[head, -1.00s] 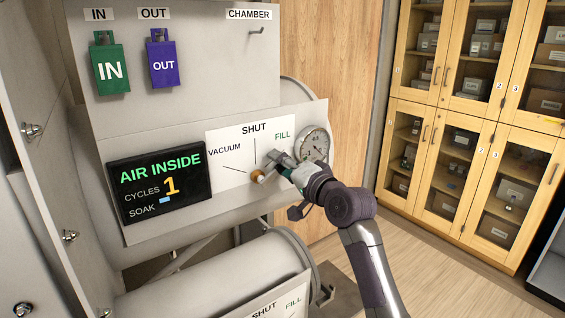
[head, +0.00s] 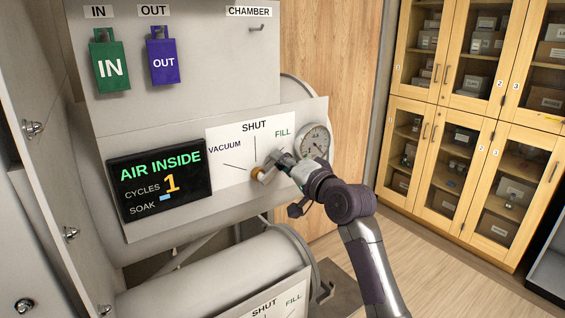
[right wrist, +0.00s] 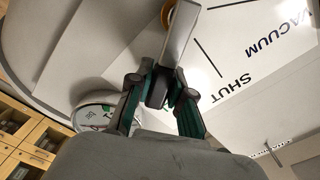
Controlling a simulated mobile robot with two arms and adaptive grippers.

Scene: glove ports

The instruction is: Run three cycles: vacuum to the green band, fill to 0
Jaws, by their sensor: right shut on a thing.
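The valve's silver lever (right wrist: 178,45) runs from a brass hub (head: 257,174) on the white dial plate (head: 222,146), marked VACUUM, SHUT and FILL. My right gripper (head: 280,163) is shut on this lever, on the FILL side of the plate. In the right wrist view its fingers (right wrist: 158,98) close around the lever's end. The round gauge (head: 315,142) sits just right of the plate; its needle is too small to read surely. The black display (head: 160,180) reads AIR INSIDE, CYCLES 1, with a short blue SOAK bar. My left gripper is out of view.
A green IN tag (head: 110,68) and a purple OUT tag (head: 162,64) hang above the display. An empty hook (head: 257,26) is under the CHAMBER label. A lower cylinder (head: 215,277) with a similar plate is below. Wooden cabinets (head: 470,125) stand at the right.

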